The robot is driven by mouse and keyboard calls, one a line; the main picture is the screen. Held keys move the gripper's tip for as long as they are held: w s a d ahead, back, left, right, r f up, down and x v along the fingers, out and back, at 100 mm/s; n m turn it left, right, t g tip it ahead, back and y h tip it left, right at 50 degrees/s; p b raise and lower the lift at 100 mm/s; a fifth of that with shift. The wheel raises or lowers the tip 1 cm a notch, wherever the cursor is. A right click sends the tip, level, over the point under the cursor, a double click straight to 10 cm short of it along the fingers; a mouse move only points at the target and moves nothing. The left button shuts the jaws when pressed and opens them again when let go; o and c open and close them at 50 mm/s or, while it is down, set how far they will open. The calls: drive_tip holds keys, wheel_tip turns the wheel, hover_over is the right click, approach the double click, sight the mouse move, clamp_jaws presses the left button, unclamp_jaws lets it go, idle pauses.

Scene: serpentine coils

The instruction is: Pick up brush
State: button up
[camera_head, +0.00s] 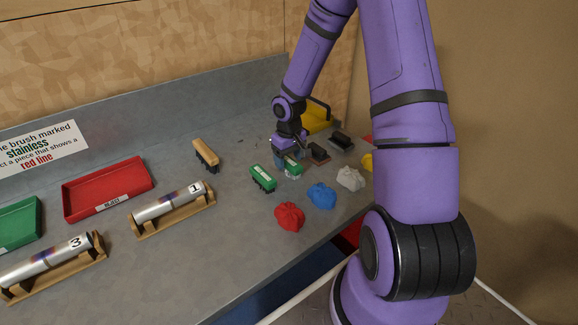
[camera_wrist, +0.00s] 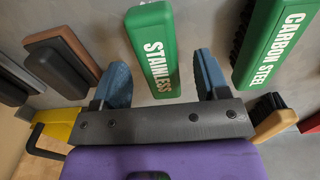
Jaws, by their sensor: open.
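The green brush marked "STAINLESS" (camera_wrist: 152,45) lies on the bench, its lettering facing up in the wrist view. In the head view it (camera_head: 293,169) shows partly behind my gripper (camera_head: 285,153). My gripper (camera_wrist: 162,82) is open, with one blue fingertip on each side of the near end of the brush. Gaps show between both fingertips and the brush; I cannot tell how far down the fingers reach. A second green brush, marked "CARBON STEEL" (camera_wrist: 270,40), lies to the right in the wrist view and left of my gripper in the head view (camera_head: 262,177).
A wooden brush (camera_head: 206,153) lies farther left. Dark blocks (camera_head: 341,141) and a yellow holder (camera_head: 317,117) are right of my gripper. Red (camera_head: 289,216), blue (camera_head: 321,195) and white (camera_head: 350,179) crumpled cloths lie near the front edge. A red tray (camera_head: 108,187) and cradled tubes stand left.

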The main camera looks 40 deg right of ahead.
sight(289, 160)
drive_tip(key=shift+f, duration=1.15)
drive_tip(key=c, duration=1.1)
drive_tip(key=shift+o, duration=0.2)
drive_tip(key=shift+r, duration=0.15)
wheel_tip(289, 160, up, 10)
drive_tip(key=shift+f, duration=0.1)
drive_tip(key=shift+o, duration=1)
drive_tip(key=shift+c, duration=0.3)
